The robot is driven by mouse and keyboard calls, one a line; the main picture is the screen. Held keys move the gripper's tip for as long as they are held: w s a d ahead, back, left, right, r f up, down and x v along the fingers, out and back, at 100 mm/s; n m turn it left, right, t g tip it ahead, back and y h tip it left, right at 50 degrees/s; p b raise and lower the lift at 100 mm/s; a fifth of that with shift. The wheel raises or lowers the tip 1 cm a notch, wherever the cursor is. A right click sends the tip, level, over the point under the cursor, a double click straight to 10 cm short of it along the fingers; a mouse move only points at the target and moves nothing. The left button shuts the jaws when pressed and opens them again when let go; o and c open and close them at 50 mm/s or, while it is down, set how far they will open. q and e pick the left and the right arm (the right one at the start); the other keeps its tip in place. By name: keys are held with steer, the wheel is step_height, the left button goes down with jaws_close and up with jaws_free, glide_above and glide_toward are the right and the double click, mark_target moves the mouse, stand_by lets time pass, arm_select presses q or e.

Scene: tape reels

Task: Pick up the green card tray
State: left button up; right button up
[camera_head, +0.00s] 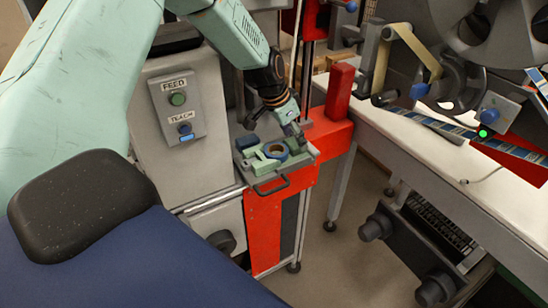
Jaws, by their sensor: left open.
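The green card tray (262,164) appears as a small light-green piece on a grey-green plate (289,172) with a dark front handle, in the middle of the head view. A ring-shaped reel with a tan rim (276,151) sits beside or on it; I cannot tell which. My left gripper (300,138) is open, pointing down just above the plate's right rear part, to the right of the ring. From this angle I cannot tell whether its fingers touch anything. The gripper hides part of the plate's back right. My right gripper is not in view.
A blue-topped item (247,142) lies at the plate's back left. A red block (339,91) stands behind on the right. A grey panel with FEED and TEACH buttons (178,108) is left of the plate. A white tape machine table (430,135) fills the right.

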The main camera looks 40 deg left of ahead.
arm_select(q)
steer(key=shift+w+d+f+b, duration=0.15)
steer(key=shift+w+d+f, duration=0.1)
steer(key=shift+f, duration=0.2)
steer(key=shift+w+d+f+b, duration=0.15)
steer(key=shift+d+f, duration=0.1)
steer(key=shift+f, duration=0.2)
steer(key=shift+a, duration=0.3)
steer(key=shift+c, duration=0.6)
steer(key=shift+d, duration=0.2)
steer(key=c, duration=0.4)
steer(key=shift+a, duration=0.2)
steer(key=c, duration=0.5)
steer(key=shift+d, duration=0.1)
steer(key=shift+c, duration=0.2)
steer(key=shift+w+r, duration=0.1)
